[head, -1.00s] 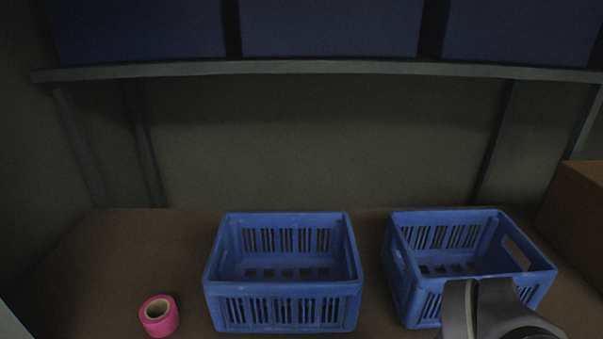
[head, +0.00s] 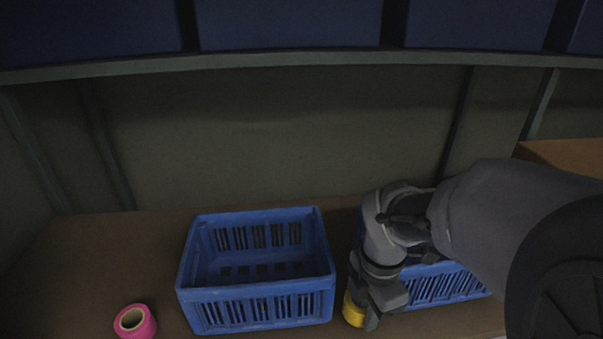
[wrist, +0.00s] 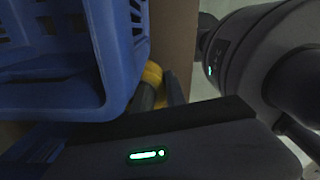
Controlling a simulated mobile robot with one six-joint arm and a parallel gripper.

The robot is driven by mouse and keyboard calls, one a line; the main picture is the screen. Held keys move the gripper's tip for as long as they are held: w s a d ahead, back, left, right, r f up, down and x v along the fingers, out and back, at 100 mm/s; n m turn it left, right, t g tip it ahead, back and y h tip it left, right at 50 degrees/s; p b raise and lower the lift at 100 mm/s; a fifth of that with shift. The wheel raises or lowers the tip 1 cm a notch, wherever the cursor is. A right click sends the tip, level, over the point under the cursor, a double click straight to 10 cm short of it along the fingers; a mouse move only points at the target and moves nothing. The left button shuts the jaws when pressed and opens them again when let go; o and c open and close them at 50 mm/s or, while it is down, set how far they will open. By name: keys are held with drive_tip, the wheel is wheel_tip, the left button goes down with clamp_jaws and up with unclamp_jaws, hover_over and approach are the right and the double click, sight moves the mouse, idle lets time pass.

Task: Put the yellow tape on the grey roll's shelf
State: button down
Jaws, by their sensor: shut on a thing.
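The yellow tape (head: 353,310) is at the lower middle right of the head view, in front of the gap between two blue crates. My gripper (head: 366,312) is shut on it and partly hides it. In the wrist view the yellow tape (wrist: 152,76) shows only as a narrow piece between my gripper's fingers (wrist: 160,92), close beside a blue crate. Whether the tape touches the board is unclear. No grey roll shows in either view.
A pink tape roll (head: 134,321) stands on the brown shelf board (head: 95,260) at the left. An empty-looking left blue crate (head: 262,309) stands in the middle. The right blue crate (head: 440,287) is partly behind my arm. Blue bins (head: 290,22) fill the shelf above.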

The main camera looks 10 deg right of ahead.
drive_tip(key=shift+w, duration=1.05)
drive_tip(key=shift+f+b, duration=0.3)
drive_tip(key=shift+f, duration=0.45)
drive_tip(key=shift+s, duration=0.15)
drive_tip(key=shift+f, duration=0.1)
drive_tip(key=c, duration=1.8)
unclamp_jaws()
drive_tip(key=shift+f, duration=0.1)
drive_tip(key=o, duration=0.4)
drive_tip(key=shift+o, duration=0.2)
